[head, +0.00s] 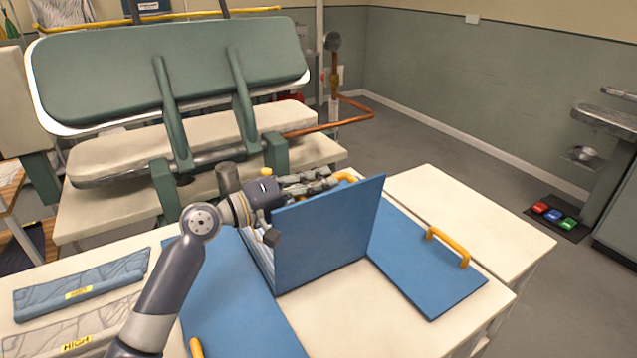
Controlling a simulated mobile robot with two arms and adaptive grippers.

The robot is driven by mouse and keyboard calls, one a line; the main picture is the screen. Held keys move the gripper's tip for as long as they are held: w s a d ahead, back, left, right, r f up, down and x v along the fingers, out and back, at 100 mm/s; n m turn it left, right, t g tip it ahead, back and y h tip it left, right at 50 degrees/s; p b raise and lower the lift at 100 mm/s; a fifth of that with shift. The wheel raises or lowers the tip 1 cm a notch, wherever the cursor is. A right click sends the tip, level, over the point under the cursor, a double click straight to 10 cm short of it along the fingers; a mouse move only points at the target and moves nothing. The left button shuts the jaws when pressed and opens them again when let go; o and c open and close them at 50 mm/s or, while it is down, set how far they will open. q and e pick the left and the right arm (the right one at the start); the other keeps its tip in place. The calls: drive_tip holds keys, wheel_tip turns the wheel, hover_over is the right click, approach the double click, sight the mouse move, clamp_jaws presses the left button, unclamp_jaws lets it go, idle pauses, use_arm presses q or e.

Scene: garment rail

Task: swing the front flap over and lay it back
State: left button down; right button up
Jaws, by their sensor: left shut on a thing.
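A blue folding board lies on the cream table, with a left panel (225,300) and a right panel (425,270) lying flat. The front flap (330,235) stands up steeply between them. A yellow-orange handle (345,177) shows at its top edge. My left gripper (322,184) reaches in from the left behind the top of the flap and is shut at this handle. The flap hides part of the fingers. A pale striped cloth (257,255) shows in a narrow strip beside the flap's left edge. My right gripper is out of view.
A large green-and-white press (170,70) stands behind. A clear cream surface (470,210) lies behind the right panel. Coloured pedals (553,214) are on the floor at right.

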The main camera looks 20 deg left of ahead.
use_arm(q)
drive_tip(key=c, duration=1.6)
unclamp_jaws()
drive_tip(key=shift+o, duration=0.2)
drive_tip(key=shift+a, duration=0.1)
drive_tip(key=v, duration=1.2)
drive_tip(key=shift+f, duration=0.1)
